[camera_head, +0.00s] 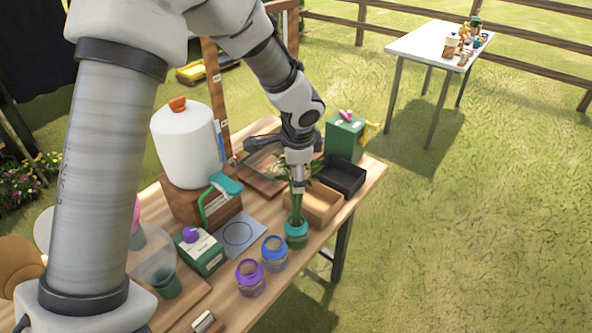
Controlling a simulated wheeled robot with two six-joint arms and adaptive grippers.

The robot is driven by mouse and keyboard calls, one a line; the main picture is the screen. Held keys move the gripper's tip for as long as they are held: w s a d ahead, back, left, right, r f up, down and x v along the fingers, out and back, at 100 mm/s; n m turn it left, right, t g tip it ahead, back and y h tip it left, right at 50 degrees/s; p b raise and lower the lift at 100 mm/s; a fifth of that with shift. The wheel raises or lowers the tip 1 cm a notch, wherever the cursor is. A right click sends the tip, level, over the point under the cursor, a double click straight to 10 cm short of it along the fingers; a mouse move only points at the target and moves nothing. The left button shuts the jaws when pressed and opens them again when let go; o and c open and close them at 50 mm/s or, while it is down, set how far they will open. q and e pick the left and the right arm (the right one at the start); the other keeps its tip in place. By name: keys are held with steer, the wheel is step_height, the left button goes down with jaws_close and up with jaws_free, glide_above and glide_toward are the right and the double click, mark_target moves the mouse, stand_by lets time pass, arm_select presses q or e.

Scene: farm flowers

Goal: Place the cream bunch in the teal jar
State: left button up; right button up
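The teal jar (296,237) stands near the right front edge of the wooden table, beside the blue-rimmed jar. My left gripper (298,186) is directly above it, pointing down, and looks shut on a bunch with green stems (297,206). The stems hang upright below the fingers, and their lower ends reach the jar's mouth and appear to be inside it. Green leaves spread around the fingers. The flower heads are hidden by the gripper, so the cream colour does not show. My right gripper is not in view.
A blue-rimmed jar (274,253) and a purple-rimmed jar (250,278) stand left of the teal jar. A tan tray (322,205), a black tray (343,176) and a green box (345,138) lie behind it. A white canister (186,146) stands on a wooden crate (181,203).

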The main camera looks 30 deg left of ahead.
arm_select(q)
steer(key=v, duration=1.1)
steer(key=shift+r, duration=0.2)
steer(key=shift+s, duration=0.1)
